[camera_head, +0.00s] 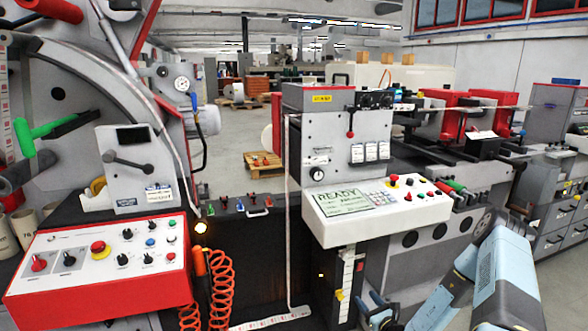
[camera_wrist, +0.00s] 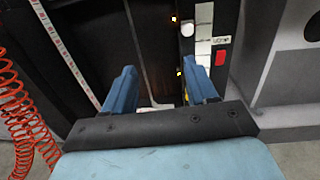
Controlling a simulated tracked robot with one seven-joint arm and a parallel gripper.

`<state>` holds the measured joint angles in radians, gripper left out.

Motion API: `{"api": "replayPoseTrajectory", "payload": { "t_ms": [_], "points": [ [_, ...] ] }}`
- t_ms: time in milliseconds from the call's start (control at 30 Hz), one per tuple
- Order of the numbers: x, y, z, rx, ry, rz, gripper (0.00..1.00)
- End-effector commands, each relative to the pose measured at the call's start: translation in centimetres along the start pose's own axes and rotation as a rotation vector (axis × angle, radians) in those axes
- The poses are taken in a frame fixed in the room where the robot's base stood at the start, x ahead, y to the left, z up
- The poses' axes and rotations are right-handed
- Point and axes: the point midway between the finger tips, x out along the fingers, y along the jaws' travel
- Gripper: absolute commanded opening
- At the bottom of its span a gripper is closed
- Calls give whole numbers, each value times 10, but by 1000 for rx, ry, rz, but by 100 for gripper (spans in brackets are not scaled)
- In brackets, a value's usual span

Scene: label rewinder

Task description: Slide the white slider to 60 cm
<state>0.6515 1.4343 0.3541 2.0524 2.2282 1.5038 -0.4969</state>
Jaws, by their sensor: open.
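My gripper (camera_head: 382,312) is open and empty in the head view, low in front of the dark lower front of the machine. In the wrist view its two blue fingers (camera_wrist: 162,88) stand wide apart with nothing between them. A white rounded knob (camera_wrist: 187,29) shows beyond the fingers in the wrist view, at a dark slot beside a white strip; it may be the white slider, but I cannot tell for sure. A white scale with red marks (camera_wrist: 72,58) runs at the left in the wrist view. Its numbers are too small to read.
A red button (camera_wrist: 220,58) sits right of the strip. The white control panel (camera_head: 375,207) with a READY display juts out above. Coiled orange hoses (camera_head: 219,290) hang at the left, near a red and white button box (camera_head: 95,265).

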Motion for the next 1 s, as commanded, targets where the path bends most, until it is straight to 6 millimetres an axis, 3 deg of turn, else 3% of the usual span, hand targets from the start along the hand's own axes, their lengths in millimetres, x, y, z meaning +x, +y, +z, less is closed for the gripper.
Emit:
{"api": "replayPoseTrajectory", "payload": {
  "t_ms": [367,667,1000],
  "points": [
    [18,13,60,-83,-58,173,57],
    [28,45,148,-225,-123,442,57],
    [16,91,240,-427,-157,764,57]
  ]
}}
